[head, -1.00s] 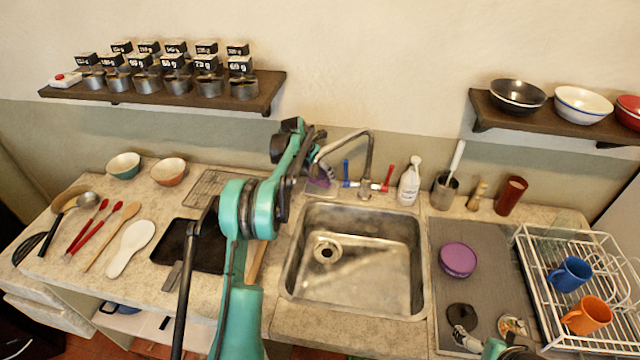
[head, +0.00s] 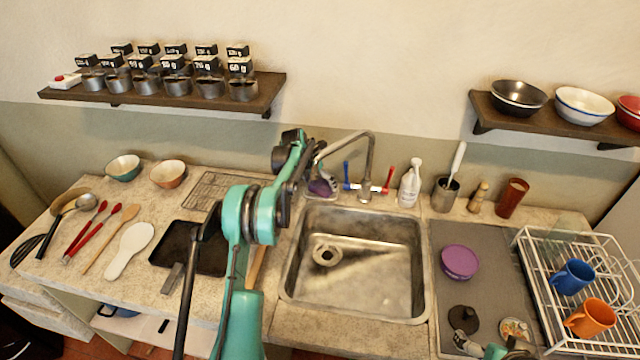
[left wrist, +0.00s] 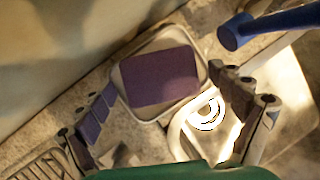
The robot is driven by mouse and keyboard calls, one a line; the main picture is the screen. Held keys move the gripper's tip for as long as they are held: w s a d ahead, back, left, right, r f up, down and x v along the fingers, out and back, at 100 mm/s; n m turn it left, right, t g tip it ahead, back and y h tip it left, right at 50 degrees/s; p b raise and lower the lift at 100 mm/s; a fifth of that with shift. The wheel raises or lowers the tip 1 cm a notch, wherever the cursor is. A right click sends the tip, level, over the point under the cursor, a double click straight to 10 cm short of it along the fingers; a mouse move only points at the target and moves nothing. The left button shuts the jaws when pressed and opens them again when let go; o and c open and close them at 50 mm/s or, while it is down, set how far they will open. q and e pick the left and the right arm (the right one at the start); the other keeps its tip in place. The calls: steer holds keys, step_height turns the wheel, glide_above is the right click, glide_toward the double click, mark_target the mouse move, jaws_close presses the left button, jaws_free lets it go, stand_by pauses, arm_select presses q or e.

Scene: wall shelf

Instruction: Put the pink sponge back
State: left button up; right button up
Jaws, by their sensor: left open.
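The sponge (left wrist: 160,78) looks purple rather than pink. In the left wrist view it lies flat inside a pale, shallow rounded dish (left wrist: 122,99). In the head view the sponge (head: 322,187) shows small beside the tap's base, behind the sink's left corner. My left gripper (left wrist: 165,86) is open, with one finger on each side of the dish and a gap to the sponge on both sides. In the head view my left gripper (head: 312,170) partly hides the dish. My right gripper (head: 466,343) is at the bottom edge, mostly cut off; its jaws are unclear.
The tap (head: 368,165) with blue (head: 347,172) and red (head: 388,178) handles stands just right of the sponge. The sink (head: 355,255) is empty. A soap bottle (head: 410,183) stands farther right. A wire rack (head: 212,190) lies to the left.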

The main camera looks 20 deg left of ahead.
arm_select(q)
steer(key=p+v, duration=0.1)
steer(key=v, duration=0.6)
steer(key=shift+r+p, duration=0.25)
steer(key=shift+p, duration=0.05)
steer(key=shift+s, duration=0.1)
